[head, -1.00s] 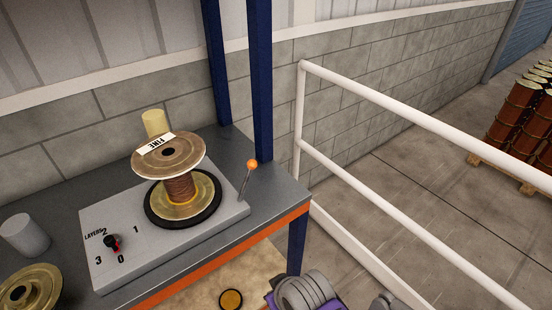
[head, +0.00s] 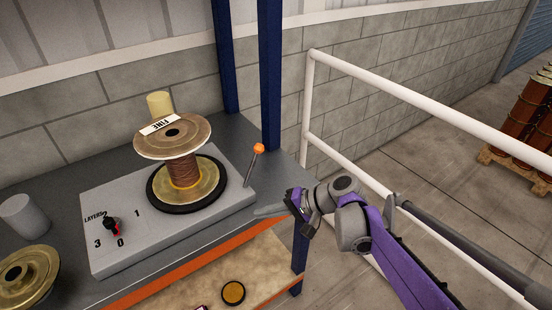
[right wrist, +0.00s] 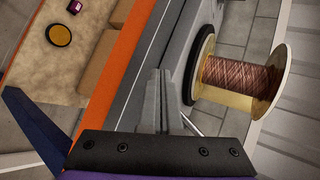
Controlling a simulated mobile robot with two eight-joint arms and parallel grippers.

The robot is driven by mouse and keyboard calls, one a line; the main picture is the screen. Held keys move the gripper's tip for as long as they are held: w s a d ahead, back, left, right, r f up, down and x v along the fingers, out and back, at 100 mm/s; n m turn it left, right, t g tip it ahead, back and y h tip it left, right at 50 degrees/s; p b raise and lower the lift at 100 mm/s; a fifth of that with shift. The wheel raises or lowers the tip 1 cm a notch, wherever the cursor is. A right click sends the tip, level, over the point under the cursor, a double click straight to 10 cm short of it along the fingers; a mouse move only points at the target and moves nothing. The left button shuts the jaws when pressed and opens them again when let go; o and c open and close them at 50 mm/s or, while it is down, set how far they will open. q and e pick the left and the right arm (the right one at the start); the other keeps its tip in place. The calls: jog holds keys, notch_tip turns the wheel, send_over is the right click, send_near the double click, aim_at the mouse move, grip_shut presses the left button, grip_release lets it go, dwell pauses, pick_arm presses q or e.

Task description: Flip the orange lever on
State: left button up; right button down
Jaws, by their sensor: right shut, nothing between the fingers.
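The orange lever is a thin metal rod with an orange ball (head: 258,148) on top. It stands up from the right end of the grey machine box (head: 110,255), leaning slightly right. My right gripper (head: 258,213) is shut and empty at the table's front right edge, below and in front of the lever. In the right wrist view its closed fingertips (right wrist: 161,75) point along the box's side. The orange ball does not show there. My left gripper is not in view.
A copper-wound spool (head: 183,172) sits on the box's turntable left of the lever. A red-marked dial (head: 112,225) is at the box's front left. Blue posts (head: 270,90) stand behind the lever, and a white railing (head: 420,115) runs to the right.

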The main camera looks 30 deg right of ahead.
jog(key=w+d+r+m+t+y+b, duration=0.1)
jog(key=d+r+t, duration=0.2)
jog(key=d, duration=0.7)
jog(key=w+d+r+m+t+y+b, duration=0.1)
jog(key=d+r+m+t+y, duration=0.1)
jog(key=d, duration=0.8)
jog(key=r+t, duration=0.1)
jog(key=t, duration=0.1)
jog(key=shift+w+t, duration=0.3)
jog(key=shift+w, duration=0.1)
jog(key=shift+a, duration=0.1)
jog(key=s+a+r+x, duration=0.1)
jog(key=a+x, duration=0.1)
jog(key=x, duration=1)
jog(key=shift+a+p, duration=0.3)
jog(key=shift+a, duration=0.05)
